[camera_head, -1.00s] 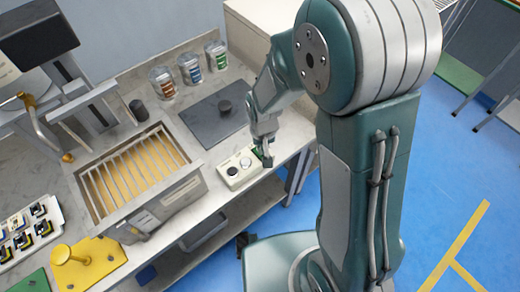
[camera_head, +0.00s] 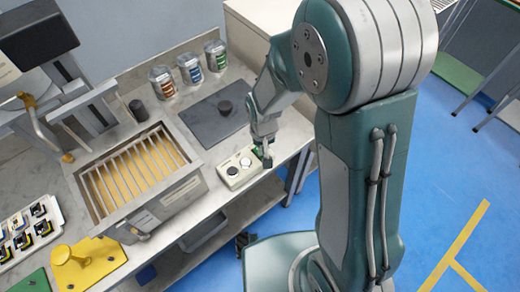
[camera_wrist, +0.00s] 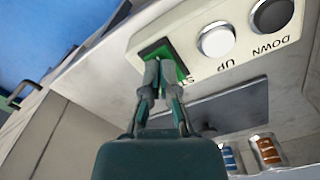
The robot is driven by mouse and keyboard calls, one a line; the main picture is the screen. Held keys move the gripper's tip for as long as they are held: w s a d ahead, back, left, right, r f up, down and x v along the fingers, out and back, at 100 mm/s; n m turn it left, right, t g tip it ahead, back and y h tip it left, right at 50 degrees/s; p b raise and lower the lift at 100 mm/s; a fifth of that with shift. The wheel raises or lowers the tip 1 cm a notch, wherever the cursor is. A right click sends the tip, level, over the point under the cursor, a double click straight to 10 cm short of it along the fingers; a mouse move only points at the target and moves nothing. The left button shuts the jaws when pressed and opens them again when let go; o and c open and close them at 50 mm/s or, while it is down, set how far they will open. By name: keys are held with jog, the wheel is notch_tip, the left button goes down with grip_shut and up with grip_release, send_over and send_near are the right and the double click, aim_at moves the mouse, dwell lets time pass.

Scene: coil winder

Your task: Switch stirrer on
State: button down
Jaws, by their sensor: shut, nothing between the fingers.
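A cream control box (camera_head: 237,169) sits at the front edge of the worktop. In the wrist view the box (camera_wrist: 205,68) carries a green rocker switch (camera_wrist: 182,68), a white button (camera_wrist: 216,40) marked UP and a dark button (camera_wrist: 271,15) marked DOWN. The lettering beside the green switch is partly hidden. My gripper (camera_wrist: 160,68) is shut and empty, its fingertips over the green switch and hiding part of it. I cannot tell whether they touch it. In the head view my gripper (camera_head: 267,158) is at the right end of the box.
A dark plate with a black knob (camera_head: 225,106) lies behind the box. Several glass jars (camera_head: 189,68) stand at the back. A slatted basin (camera_head: 135,172) and a yellow fixture (camera_head: 88,263) are to the left. Blue floor (camera_head: 470,150) is open at right.

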jog(key=shift+r, duration=3.2)
jog(key=shift+r, duration=0.15)
jog(key=s+d+r+t, duration=0.2)
jog(key=s+d+r, duration=0.3)
jog(key=r, duration=0.5)
jog(key=s+d+r+t, duration=0.3)
jog(key=s+d+r, duration=0.2)
jog(key=s+r, duration=0.2)
notch_tip(320, 180, up, 3)
jog(key=shift+s+d+f+m+t, duration=0.15)
jog(key=shift+s+d+m+t, duration=0.15)
jog(key=shift+d+m, duration=0.1)
jog(key=shift+a, duration=0.1)
